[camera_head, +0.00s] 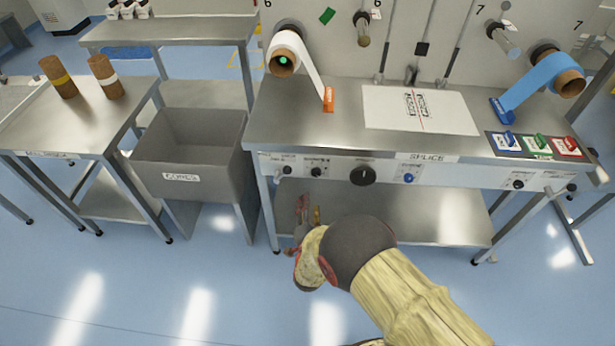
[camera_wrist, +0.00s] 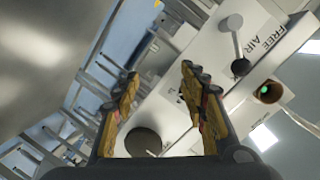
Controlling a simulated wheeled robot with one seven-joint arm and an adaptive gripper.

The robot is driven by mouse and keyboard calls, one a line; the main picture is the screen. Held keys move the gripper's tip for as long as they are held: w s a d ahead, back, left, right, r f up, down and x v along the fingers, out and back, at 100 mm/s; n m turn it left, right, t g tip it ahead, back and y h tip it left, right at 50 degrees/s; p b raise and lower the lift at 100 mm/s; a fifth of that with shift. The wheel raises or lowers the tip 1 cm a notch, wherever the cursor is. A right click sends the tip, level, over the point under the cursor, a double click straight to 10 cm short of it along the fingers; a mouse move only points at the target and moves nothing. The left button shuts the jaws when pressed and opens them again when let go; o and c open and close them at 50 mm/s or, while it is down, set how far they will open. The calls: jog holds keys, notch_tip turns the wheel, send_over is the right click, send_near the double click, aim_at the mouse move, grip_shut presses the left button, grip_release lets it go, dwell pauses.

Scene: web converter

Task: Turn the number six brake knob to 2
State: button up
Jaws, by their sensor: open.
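The front panel (camera_head: 335,168) under the splice table has a row of knobs. Two small black knobs, one at far left (camera_head: 287,170) and one beside it (camera_head: 316,172), sit on the side below the number 6. Their labels are too small to read, so I cannot tell which is the brake knob or its setting. My gripper (camera_head: 309,208) is open, below and in front of these two knobs, touching neither as far as I can see. In the wrist view my gripper (camera_wrist: 160,84) has its yellow fingers apart with nothing held; a dark round disc (camera_wrist: 143,142) shows between them.
A larger black dial (camera_head: 363,175) and a blue button (camera_head: 408,178) are farther right on the panel. A grey cores bin (camera_head: 187,150) stands to the left. A white roll (camera_head: 288,45) hangs above the table's left end. The lower shelf (camera_head: 430,215) looks bare on its right.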

aim_at(316, 175)
notch_tip(316, 175, up, 6)
jog(key=w+d+m+t, duration=0.1)
jog(key=m+t, duration=0.1)
jog(key=shift+h, duration=0.4)
jog(key=shift+w+d+f+b, duration=0.1)
jog(key=shift+w+b, duration=0.55)
jog(key=shift+w, duration=1.3)
jog(key=shift+w+d+f+b, duration=0.1)
jog(key=shift+w+b, duration=0.5)
jog(key=shift+w, duration=1.3)
jog(key=c, duration=0.3)
jog(key=c, duration=0.8)
grip_shut()
